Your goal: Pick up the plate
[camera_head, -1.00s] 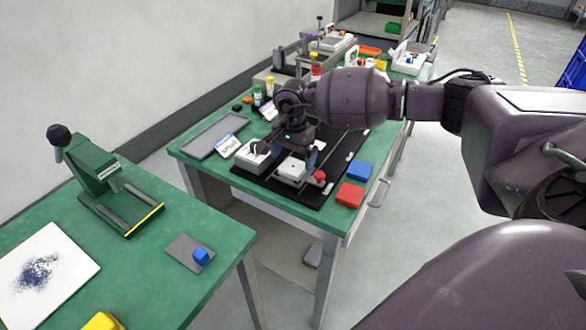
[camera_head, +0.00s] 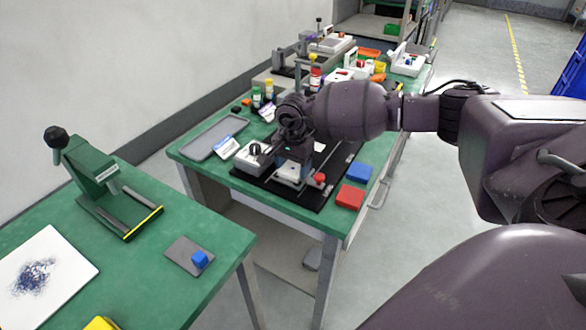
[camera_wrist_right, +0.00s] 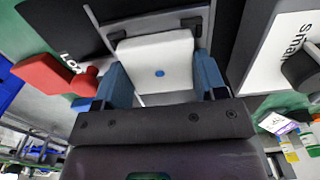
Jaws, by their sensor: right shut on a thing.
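The plate is a small white block with a blue dot (camera_wrist_right: 155,58), seen large in the right wrist view. In the head view its pale front part (camera_head: 289,173) shows below my right gripper, on the black board (camera_head: 300,200) on the green table. My right gripper (camera_head: 293,164) points down over the plate. In the right wrist view its two blue fingers (camera_wrist_right: 161,76) stand on either side of the plate and are shut on it. I cannot tell whether the plate is clear of the board. My left gripper is not in view.
A red block (camera_head: 350,196) and a blue block (camera_head: 359,172) lie right of the board. A white device with a black knob (camera_head: 250,160) stands close on the left, beside a grey tray (camera_head: 214,138). Bottles (camera_head: 264,93) stand behind. Another green table (camera_head: 140,270) is at front left.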

